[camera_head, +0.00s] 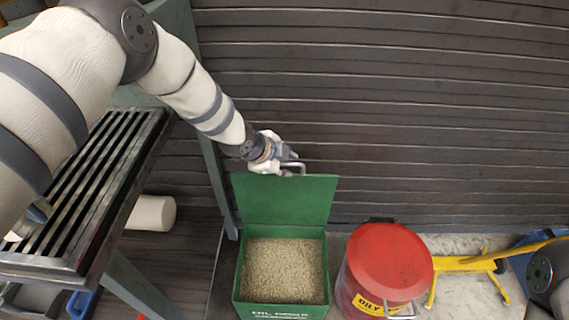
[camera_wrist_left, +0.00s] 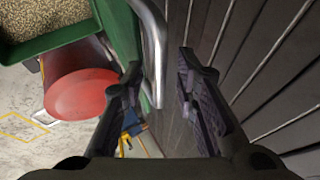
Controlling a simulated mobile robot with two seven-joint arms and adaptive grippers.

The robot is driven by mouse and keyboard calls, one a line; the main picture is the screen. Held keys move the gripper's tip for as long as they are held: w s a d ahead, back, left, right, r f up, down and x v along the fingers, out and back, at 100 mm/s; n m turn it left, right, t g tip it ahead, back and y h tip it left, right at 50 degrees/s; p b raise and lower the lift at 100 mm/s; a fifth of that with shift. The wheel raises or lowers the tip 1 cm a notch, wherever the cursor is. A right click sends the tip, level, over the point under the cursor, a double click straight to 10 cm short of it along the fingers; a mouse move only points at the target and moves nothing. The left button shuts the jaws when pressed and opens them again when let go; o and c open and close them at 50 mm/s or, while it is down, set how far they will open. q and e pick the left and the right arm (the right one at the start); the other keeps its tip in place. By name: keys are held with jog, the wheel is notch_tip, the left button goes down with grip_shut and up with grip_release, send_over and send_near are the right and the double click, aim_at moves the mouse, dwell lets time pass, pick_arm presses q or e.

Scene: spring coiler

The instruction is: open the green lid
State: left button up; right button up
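The green lid (camera_head: 284,200) stands raised, about upright, at the back of a green box (camera_head: 236,283) filled with grainy tan material. My left gripper (camera_head: 296,167) is at the lid's top edge, by its metal handle. In the left wrist view the handle (camera_wrist_left: 154,50) runs between the two dark fingers of the gripper (camera_wrist_left: 160,95), nearer the left finger. The fingers are apart, with a gap on the right side of the handle. The lid (camera_wrist_left: 122,35) also shows at the upper left there. My right gripper is not clearly in view.
A red drum (camera_head: 390,262) with an oily-waste label stands right of the box. A yellow wheeled frame (camera_head: 465,264) is farther right. A slatted table (camera_head: 85,200) stands at left, with a white cylinder (camera_head: 152,213) beside it. A dark ribbed wall (camera_head: 400,120) is behind.

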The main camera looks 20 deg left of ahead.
pick_arm(q)
jog(key=v, duration=1.2)
